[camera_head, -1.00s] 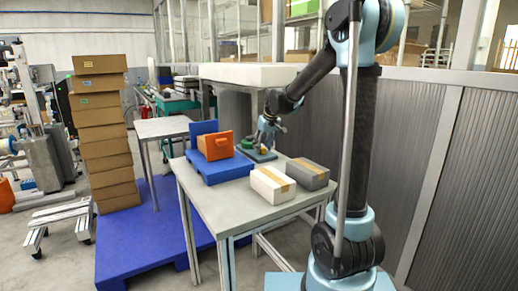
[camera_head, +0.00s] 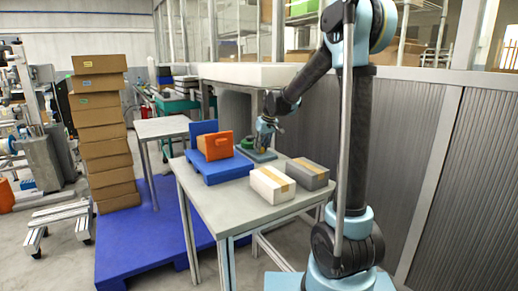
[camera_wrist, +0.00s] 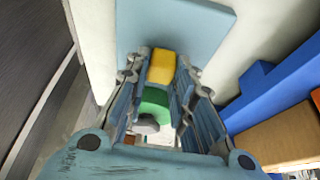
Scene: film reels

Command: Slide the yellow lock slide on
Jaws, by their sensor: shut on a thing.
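My gripper (camera_head: 265,141) is low over a blue-grey plate (camera_head: 264,157) at the back of the table. In the wrist view my gripper (camera_wrist: 162,70) has its fingers on both sides of the yellow lock slide (camera_wrist: 162,66) and is shut on it. The plate (camera_wrist: 195,20) shows beyond the slide. A green round part (camera_wrist: 154,103) with a grey knob (camera_wrist: 146,124) lies close to the slide, nearer the wrist camera. The green part also shows left of my gripper in the head view (camera_head: 247,143). The fingers hide the slide's sides, so I cannot tell how it is seated.
An orange box (camera_head: 215,147) sits on a blue stand (camera_head: 222,170) left of the plate. A white carton (camera_head: 271,186) and a grey carton (camera_head: 308,174) lie at the table's right front. The table's left front (camera_head: 212,202) is clear.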

